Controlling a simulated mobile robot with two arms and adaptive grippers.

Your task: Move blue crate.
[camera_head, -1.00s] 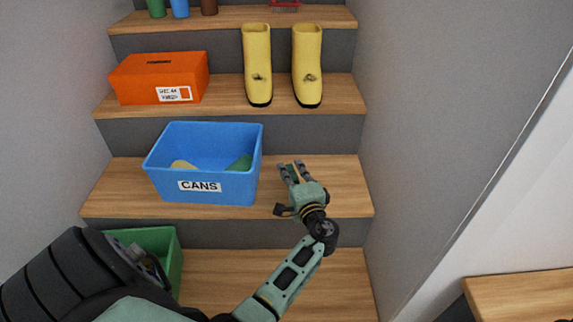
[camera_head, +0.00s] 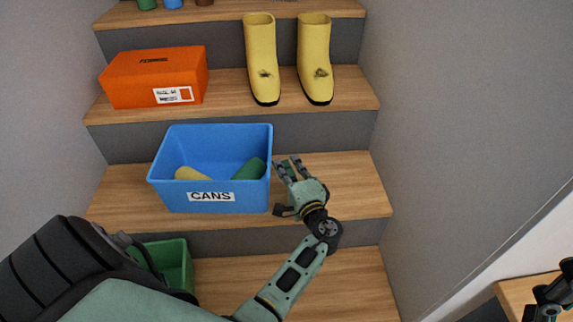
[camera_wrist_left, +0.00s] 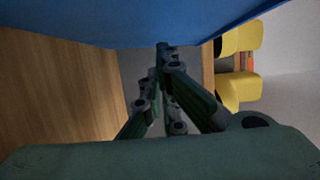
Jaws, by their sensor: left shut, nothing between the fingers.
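The blue crate (camera_head: 178,190), labelled CANS, stands upright on a wooden step. A yellowish item (camera_head: 190,173) and a green item (camera_head: 250,170) lie inside it. My left gripper (camera_head: 287,164) is shut and empty, just beside the crate's right wall, its fingers pointing up the stairs. I cannot tell if it touches the wall. In the left wrist view the crate's blue wall (camera_wrist_left: 150,22) fills the top, close to the fingers (camera_wrist_left: 163,60). What looks like my right gripper (camera_head: 553,290) shows partly at the lower right edge; its jaw state is unclear.
On the step above stand an orange box (camera_head: 150,78) and two yellow boots (camera_head: 262,60). A green crate (camera_head: 176,262) sits on the step below, partly hidden by my left arm. The blue crate's step (camera_head: 350,185) is clear to the right, up to the wall.

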